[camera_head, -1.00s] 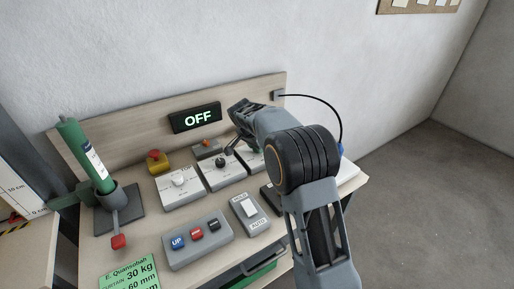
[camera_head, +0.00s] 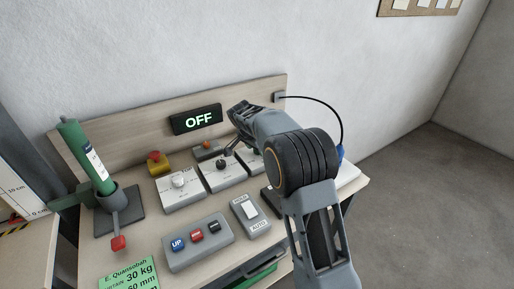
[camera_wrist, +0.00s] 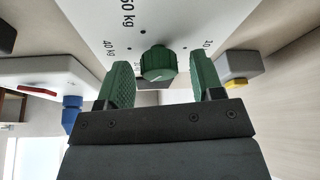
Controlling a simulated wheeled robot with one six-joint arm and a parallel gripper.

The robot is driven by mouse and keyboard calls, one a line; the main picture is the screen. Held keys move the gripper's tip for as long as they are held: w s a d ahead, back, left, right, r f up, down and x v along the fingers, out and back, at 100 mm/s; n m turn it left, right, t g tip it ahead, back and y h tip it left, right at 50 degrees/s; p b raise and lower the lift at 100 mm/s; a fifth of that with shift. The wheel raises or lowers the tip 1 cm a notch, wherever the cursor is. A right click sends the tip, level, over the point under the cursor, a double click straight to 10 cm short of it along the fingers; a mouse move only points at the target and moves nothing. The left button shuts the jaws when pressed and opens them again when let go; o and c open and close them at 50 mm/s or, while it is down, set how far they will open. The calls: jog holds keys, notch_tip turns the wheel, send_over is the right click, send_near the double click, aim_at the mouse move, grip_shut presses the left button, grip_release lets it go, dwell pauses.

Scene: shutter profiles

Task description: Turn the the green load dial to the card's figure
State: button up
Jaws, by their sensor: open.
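The green load dial (camera_wrist: 158,63) shows in the wrist view on a white plate (camera_wrist: 185,22) with kg figures and black dots around it. 40 kg and 50 kg are readable; a figure to the right is partly cut by a finger. My gripper (camera_wrist: 163,70) is open, with one green finger on each side of the dial and visible gaps between. A small pale mark shows on the dial. In the head view my gripper (camera_head: 236,145) hides the dial. The green card (camera_head: 130,274) at the lower left reads 30 kg and 60 mm, its bottom cut off.
Plates with a white knob (camera_head: 179,180) and a black knob (camera_head: 221,164) stand left of my gripper. A red stop button (camera_head: 154,157), a button box (camera_head: 198,240), a rocker switch (camera_head: 250,211) and an OFF display (camera_head: 196,119) are nearby.

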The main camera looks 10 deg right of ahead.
jog(key=v, duration=1.3)
jog(key=shift+a+r, duration=0.2)
jog(key=shift+r, duration=0.15)
jog(key=shift+s, duration=0.1)
